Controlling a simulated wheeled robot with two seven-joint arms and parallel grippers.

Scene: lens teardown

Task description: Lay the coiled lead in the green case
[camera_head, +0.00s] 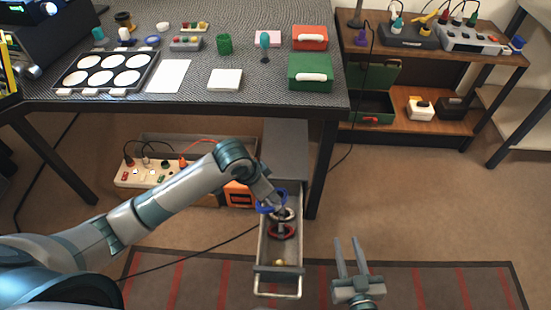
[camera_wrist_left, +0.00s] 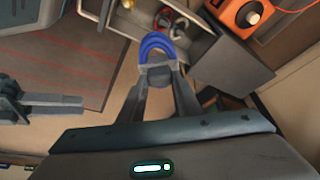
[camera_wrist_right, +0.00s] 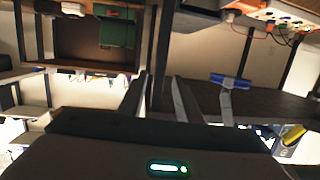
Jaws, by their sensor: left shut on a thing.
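A blue coiled lead (camera_head: 266,207) is in my left gripper (camera_head: 278,206), over an open drawer. The left wrist view shows the blue loops (camera_wrist_left: 157,44) beyond the fingertips, which are shut on its grey middle piece. A red coil (camera_head: 282,233) and a pale coil (camera_head: 286,214) lie in the drawer under the gripper. An open green case (camera_head: 372,107) with its lid raised stands on the lower shelf at right; a red item shows at its front. A closed green box (camera_head: 310,76) with a white handle is on the table. My right gripper (camera_head: 349,240) is open and empty.
The drawer (camera_head: 262,252) stands out from under the table (camera_head: 120,98), with a small yellow knob-like item near its front. A table leg (camera_head: 322,170) stands between the drawer and the shelf unit (camera_head: 440,127). A white-topped item (camera_head: 419,108) sits beside the open case.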

